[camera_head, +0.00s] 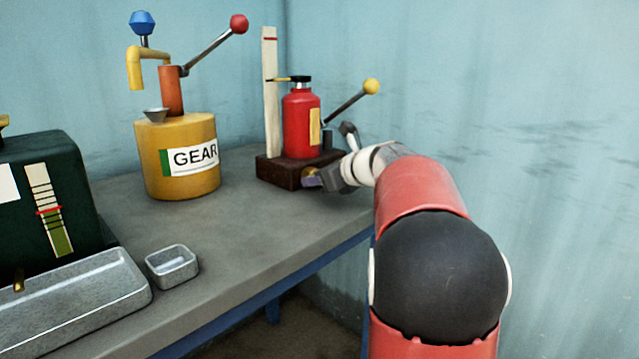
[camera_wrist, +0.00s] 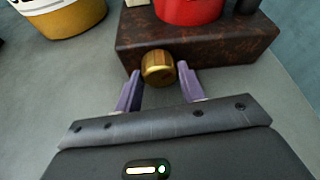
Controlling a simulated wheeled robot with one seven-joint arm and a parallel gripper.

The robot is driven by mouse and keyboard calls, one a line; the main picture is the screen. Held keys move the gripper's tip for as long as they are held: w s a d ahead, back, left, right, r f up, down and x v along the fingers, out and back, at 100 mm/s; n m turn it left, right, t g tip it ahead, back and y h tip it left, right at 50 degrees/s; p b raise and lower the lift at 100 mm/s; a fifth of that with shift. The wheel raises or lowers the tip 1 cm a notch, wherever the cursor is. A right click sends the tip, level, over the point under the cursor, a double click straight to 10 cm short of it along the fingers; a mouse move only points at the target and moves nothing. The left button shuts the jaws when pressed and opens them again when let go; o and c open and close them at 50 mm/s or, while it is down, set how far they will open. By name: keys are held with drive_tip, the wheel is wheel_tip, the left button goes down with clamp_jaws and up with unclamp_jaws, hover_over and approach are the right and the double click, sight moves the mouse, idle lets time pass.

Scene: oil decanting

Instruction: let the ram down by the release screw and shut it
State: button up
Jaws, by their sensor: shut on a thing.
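The red ram (camera_head: 301,122) stands upright on a dark brown base block (camera_head: 278,172) at the back of the bench. The base also shows in the wrist view (camera_wrist: 200,50). The brass release screw (camera_wrist: 157,67) sticks out of the front face of the base. My gripper (camera_head: 312,178) is at the front of the base. In the wrist view its purple fingertips (camera_wrist: 157,76) sit on either side of the screw knob and are shut on it. The knob is mostly hidden by my gripper in the head view.
A yellow-knobbed lever (camera_head: 371,87) rises to the right. A yellow GEAR drum (camera_head: 180,160), a small metal tray (camera_head: 172,265) and a dark green tank (camera_head: 50,190) stand left.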

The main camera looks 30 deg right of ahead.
drive_tip(key=shift+a+f+n+t+h+b, duration=0.1)
drive_tip(key=shift+n+t+h+b, duration=0.3)
drive_tip(key=shift+n+h+b, duration=0.65)
drive_tip(key=shift+n+b, duration=0.25)
drive_tip(key=shift+b, duration=0.2)
drive_tip(key=shift+y, duration=0.25)
drive_tip(key=o, duration=1)
drive_tip(key=shift+s, duration=0.15)
drive_tip(key=v, duration=0.7)
drive_tip(key=shift+s+r, duration=0.2)
drive_tip(key=shift+s, duration=0.05)
